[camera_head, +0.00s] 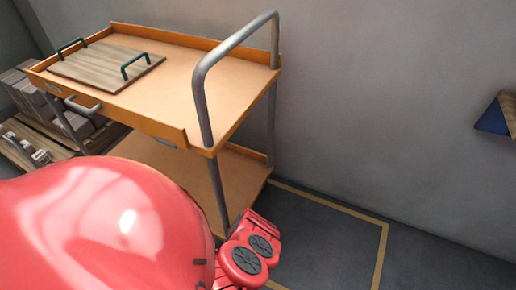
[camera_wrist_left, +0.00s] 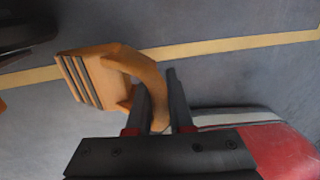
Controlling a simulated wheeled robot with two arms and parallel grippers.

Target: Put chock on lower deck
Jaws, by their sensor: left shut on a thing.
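The chock (camera_wrist_left: 98,72) is an orange block with dark ribs on one side and a curved handle. My left gripper (camera_wrist_left: 157,82) is shut on the curved handle in the left wrist view, with the ribbed block to the left of the fingers. Dark floor shows behind it. The lower deck (camera_head: 185,175) of the orange cart shows in the head view, partly hidden by my red arm. The part of it that I see is bare. The chock and the left fingers are hidden in the head view. My right gripper is in neither view.
The cart's upper deck (camera_head: 190,75) carries a wooden board (camera_head: 100,66) with two green handles. A grey push handle (camera_head: 203,80) rises at the cart's right end. Grey boxes on a pallet (camera_head: 40,140) stand left. Yellow-lined floor (camera_head: 325,235) is clear at right.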

